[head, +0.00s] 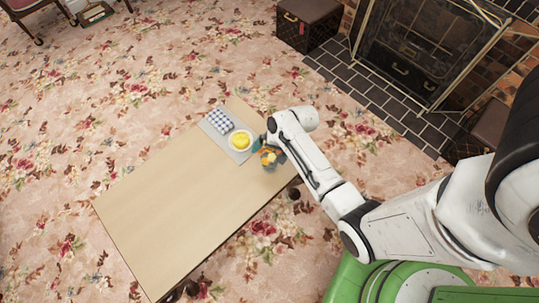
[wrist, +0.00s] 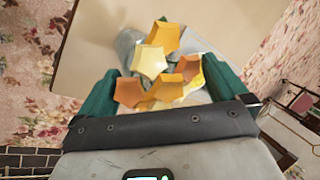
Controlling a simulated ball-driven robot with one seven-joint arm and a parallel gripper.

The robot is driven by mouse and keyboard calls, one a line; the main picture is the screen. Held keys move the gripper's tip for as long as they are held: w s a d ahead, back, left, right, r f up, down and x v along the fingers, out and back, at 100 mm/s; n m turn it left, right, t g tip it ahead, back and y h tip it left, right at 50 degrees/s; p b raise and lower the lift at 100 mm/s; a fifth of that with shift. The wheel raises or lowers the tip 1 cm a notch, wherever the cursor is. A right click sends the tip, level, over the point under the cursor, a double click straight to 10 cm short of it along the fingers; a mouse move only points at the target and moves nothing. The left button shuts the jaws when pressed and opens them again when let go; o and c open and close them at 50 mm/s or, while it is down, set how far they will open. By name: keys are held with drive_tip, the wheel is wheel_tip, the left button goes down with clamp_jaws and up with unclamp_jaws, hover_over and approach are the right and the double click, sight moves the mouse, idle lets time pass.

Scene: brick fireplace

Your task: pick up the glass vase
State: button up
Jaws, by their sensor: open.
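The glass vase (head: 271,160) appears as a small item with yellow-orange and bluish-grey parts near the table's (head: 170,205) right end. My gripper (head: 264,147) is right at it in the head view, and the arm partly hides it. In the wrist view, yellow and orange faceted pieces (wrist: 153,60) of the vase show between the green fingers of my open gripper (wrist: 163,72). Grey, glassy surface shows behind these pieces. I cannot tell whether either finger touches the vase.
A grey tray (head: 208,127) holds a checkered cloth (head: 220,120) and a white plate with a yellow item (head: 240,140), just left of the vase. The rest of the tabletop is bare.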

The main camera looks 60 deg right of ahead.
drive_tip(key=c, duration=0.9)
drive_tip(key=shift+c, duration=0.3)
drive_tip(key=shift+r, duration=0.1)
